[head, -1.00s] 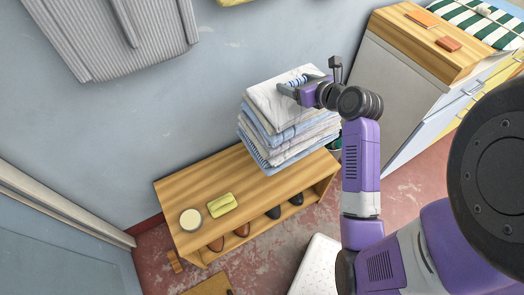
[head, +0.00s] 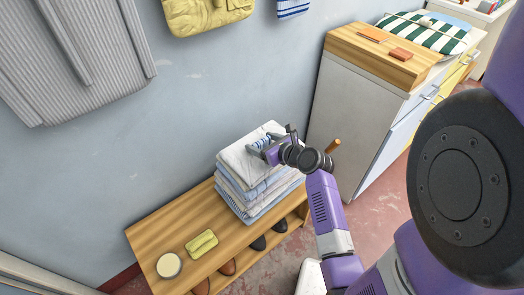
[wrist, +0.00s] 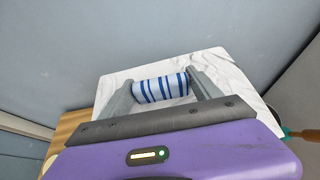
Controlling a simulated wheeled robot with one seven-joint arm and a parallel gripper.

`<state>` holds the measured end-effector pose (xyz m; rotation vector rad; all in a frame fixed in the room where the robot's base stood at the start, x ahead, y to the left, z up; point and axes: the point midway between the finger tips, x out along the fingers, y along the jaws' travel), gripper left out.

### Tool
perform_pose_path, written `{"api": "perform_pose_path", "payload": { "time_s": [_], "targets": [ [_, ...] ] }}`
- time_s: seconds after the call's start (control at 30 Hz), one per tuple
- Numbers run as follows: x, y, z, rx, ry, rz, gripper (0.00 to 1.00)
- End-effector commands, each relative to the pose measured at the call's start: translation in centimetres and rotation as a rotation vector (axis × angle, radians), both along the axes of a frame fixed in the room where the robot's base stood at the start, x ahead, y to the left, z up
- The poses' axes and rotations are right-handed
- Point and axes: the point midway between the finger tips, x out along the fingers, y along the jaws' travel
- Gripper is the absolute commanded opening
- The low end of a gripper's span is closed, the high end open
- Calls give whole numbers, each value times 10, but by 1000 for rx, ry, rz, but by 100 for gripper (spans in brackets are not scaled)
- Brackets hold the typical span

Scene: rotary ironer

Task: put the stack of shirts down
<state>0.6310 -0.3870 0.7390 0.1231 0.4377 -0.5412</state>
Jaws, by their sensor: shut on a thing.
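The stack of shirts (head: 252,178), folded white and pale blue cloth, is at the right end of the wooden bench (head: 160,222) in the head view. Its underside looks at or just over the bench top; I cannot tell whether it fully rests there. My gripper (head: 264,146) is at the top of the stack, reaching in from the right. In the wrist view, my gripper (wrist: 160,86) has its fingers on both sides of a blue-and-white striped roll (wrist: 160,88), which lies on the white top shirt (wrist: 222,66). The far side of the stack is hidden.
Dark shoes (head: 258,243) sit on the shelf below. The wall is close behind. A cabinet (head: 365,110) stands to the right.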

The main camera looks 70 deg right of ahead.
Motion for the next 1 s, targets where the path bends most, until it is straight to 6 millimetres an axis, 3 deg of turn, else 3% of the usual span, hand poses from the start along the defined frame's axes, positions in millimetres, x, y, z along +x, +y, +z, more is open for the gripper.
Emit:
{"api": "perform_pose_path", "payload": {
  "time_s": [0.27, 0.67, 0.7, 0.8, 1.0],
  "targets": [
    [0, -1, -33, -2, -3, -3, 0],
    [0, -1, -37, -3, -3, -2, 0],
    [0, 0, -39, 1, 1, -1, 78],
    [0, 0, -39, 1, 1, -1, 94],
    [0, 0, -39, 1, 1, -1, 94]
  ]
}}
